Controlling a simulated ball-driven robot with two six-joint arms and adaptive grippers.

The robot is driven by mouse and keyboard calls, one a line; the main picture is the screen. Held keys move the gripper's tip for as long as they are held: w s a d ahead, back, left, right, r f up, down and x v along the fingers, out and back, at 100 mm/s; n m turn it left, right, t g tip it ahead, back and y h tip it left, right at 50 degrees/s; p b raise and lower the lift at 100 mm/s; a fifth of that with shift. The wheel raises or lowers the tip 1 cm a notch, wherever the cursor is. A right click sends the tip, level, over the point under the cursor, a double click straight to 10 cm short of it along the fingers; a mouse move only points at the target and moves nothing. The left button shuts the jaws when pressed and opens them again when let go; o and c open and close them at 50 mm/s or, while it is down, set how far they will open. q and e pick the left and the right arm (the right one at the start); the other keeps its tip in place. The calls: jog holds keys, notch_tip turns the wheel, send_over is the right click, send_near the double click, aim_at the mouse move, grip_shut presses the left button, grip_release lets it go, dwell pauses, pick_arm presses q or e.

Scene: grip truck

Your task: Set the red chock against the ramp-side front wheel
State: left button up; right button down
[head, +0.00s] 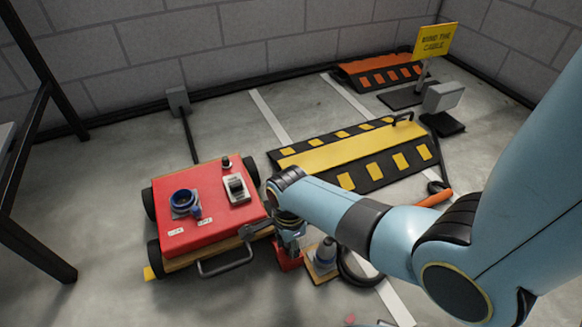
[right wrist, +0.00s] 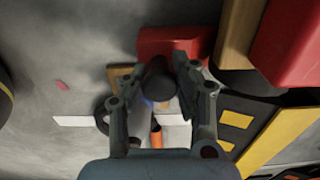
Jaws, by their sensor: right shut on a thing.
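The red chock (head: 290,262) is low beside the front right corner of the red truck (head: 205,228), on the side of the yellow and black ramp (head: 340,155). My right gripper (head: 290,232) is above it, shut on its dark upright handle. In the right wrist view the chock (right wrist: 168,42) lies beyond the fingertips (right wrist: 157,80), with the handle between them. The dark ramp-side front wheel (right wrist: 242,82) shows partly there, right of the chock. I cannot tell whether they touch. In the head view my arm and gripper hide that wheel. My left gripper is out of view.
A wooden plate with a grey and blue plug (head: 325,258) and a black cable loop (head: 352,266) lie right of the chock. A metal handle bar (head: 225,268) sticks out from the truck's front. An orange ramp (head: 378,72) and yellow sign (head: 435,42) stand behind.

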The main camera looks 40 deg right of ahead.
dwell(0.5)
jog(key=c, duration=1)
grip_release()
notch_tip(320, 180, up, 12)
jog(key=shift+f, duration=0.1)
